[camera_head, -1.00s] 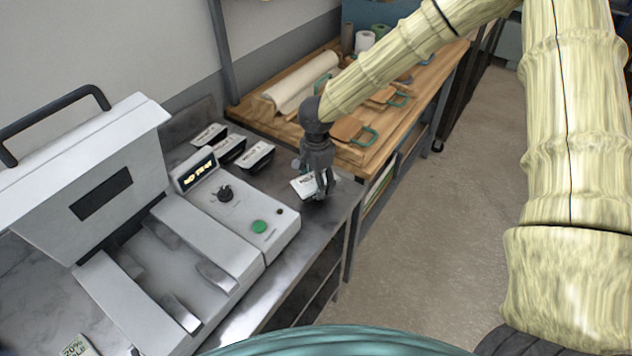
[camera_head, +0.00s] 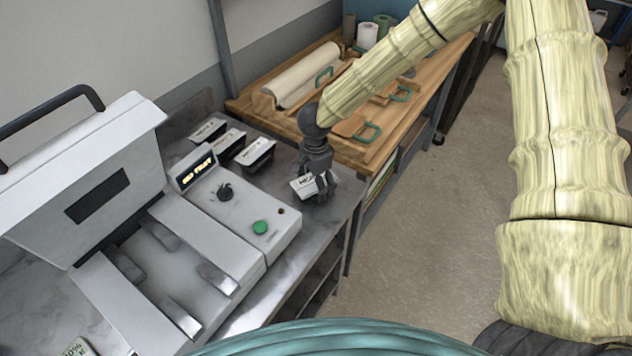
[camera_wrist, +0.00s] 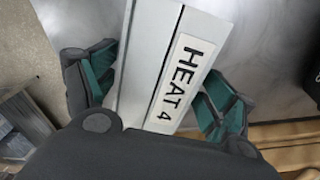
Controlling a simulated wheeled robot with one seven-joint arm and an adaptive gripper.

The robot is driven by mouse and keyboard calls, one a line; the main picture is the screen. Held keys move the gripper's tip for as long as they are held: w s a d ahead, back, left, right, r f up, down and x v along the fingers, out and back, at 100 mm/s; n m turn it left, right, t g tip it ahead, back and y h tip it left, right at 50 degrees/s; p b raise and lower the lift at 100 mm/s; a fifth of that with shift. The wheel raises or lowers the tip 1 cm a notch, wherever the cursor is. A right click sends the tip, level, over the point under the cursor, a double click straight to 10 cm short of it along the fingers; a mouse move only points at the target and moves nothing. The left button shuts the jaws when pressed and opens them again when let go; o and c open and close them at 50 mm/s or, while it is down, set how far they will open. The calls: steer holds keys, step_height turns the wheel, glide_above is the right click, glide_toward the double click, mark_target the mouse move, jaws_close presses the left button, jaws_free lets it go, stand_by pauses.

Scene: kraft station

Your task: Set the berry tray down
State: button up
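A small tray with a pale top (camera_head: 301,188) is at my gripper (camera_head: 321,186), over the right end of the metal bench (camera_head: 344,190). In the wrist view, the tray (camera_wrist: 146,45) carries a white label reading "HEAT 4"; nothing on it shows berries.
Several similar dark trays (camera_head: 255,153) with pale labels stand at the bench's back. A large grey machine (camera_head: 190,240) with a lit display and green button fills the left. A wooden table (camera_head: 243,105) with a paper roll (camera_head: 303,74) and green-handled boards (camera_head: 355,131) adjoins behind.

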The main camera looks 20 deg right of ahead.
steer(key=shift+s+r, duration=0.35)
steer(key=shift+s, duration=0.05)
steer(key=shift+w+f, duration=0.1)
steer(key=shift+w, duration=0.25)
step_height(320, 180, up, 13)
steer(key=b, duration=0.3)
steer(key=shift+s, duration=0.2)
steer(key=shift+f, duration=0.1)
